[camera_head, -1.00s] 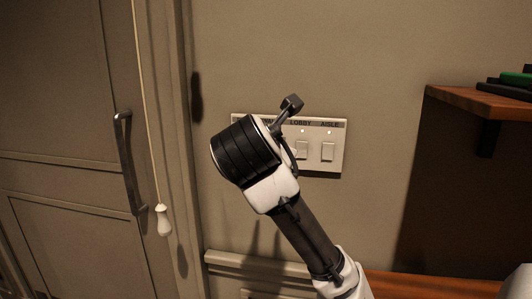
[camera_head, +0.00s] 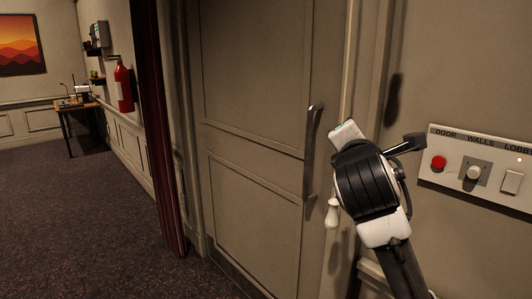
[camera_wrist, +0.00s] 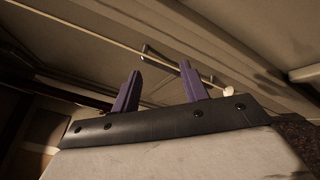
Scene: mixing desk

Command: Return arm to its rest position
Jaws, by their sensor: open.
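My arm rises from the lower right in the head view, with its black and white wrist in front of the wall between the door and the switch panel. My gripper (camera_wrist: 160,88) shows in the wrist view as two purple fingers spread apart with nothing between them. In the head view the fingers are mostly hidden behind the wrist. The gripper appears clear of the door and the panel, though the exact gap cannot be told.
The panel (camera_head: 450,187) has a red button (camera_head: 438,162), a knob (camera_head: 474,172) and a switch. A grey door (camera_head: 255,90) has a dark handle (camera_head: 312,150). A pull cord's white end (camera_head: 332,213) hangs close to my wrist.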

